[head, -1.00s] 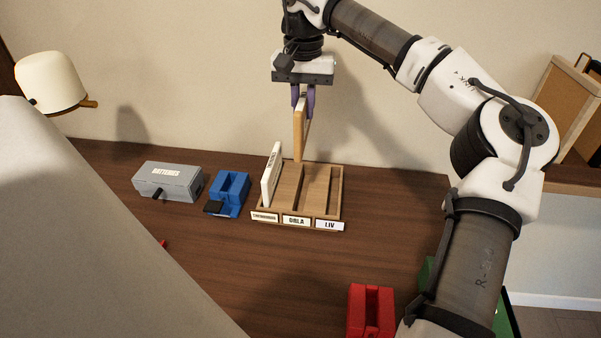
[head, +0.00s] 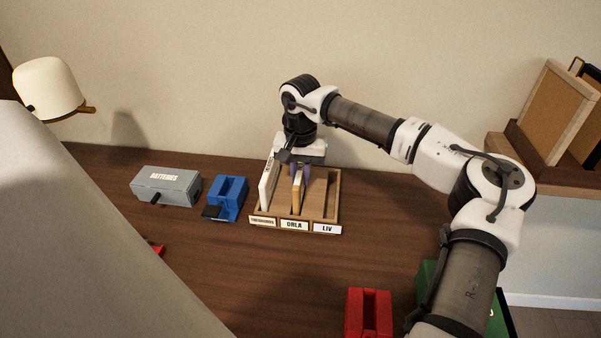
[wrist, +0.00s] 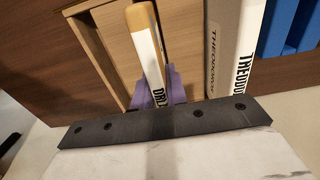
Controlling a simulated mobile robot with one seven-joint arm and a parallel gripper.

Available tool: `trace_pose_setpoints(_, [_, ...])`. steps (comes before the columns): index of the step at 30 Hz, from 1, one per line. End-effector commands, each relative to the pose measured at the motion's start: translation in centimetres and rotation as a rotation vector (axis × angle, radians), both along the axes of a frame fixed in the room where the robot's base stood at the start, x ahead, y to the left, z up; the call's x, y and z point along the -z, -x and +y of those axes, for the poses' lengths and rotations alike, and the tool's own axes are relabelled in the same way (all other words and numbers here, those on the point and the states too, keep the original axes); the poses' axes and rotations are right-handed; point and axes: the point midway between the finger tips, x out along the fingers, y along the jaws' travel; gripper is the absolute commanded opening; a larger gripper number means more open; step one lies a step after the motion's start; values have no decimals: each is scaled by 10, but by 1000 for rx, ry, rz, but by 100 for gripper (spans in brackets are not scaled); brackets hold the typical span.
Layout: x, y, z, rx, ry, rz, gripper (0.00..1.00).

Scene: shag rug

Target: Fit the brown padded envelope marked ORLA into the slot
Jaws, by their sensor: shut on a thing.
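The brown padded envelope (head: 297,193) stands upright in the middle compartment of the wooden sorter (head: 333,213), behind the label ORLA (head: 294,225). My gripper (head: 302,173) is shut on its upper part, with purple fingers on both sides. In the wrist view the envelope (wrist: 143,40) shows its tan edge and a white label with part of its lettering, between my fingers (wrist: 156,88). Its lower edge is hidden, so I cannot tell whether it touches the slot floor.
A white envelope (head: 268,186) stands in the left compartment; the LIV compartment at right is empty. A grey BATTERIES box (head: 166,187) and a blue holder (head: 228,196) stand to the left. A red block (head: 368,313) lies in front.

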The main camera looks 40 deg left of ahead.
Motion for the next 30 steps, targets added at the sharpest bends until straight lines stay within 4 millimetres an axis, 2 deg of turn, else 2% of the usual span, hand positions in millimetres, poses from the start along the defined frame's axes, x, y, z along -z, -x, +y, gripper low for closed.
trace_pose_setpoints(10, [4,0,0,0,0,-1,0])
trace_pose_setpoints(11, [3,0,0,0,0,-1,17])
trace_pose_setpoints(15, [3,0,0,0,0,-1,35])
trace_pose_setpoints(24, [1,0,0,0,-1,-1,36])
trace_pose_setpoints(27, [-5,-1,0,0,-1,-2,36])
trace_pose_setpoints(30, [-20,-1,0,1,-1,-5,36])
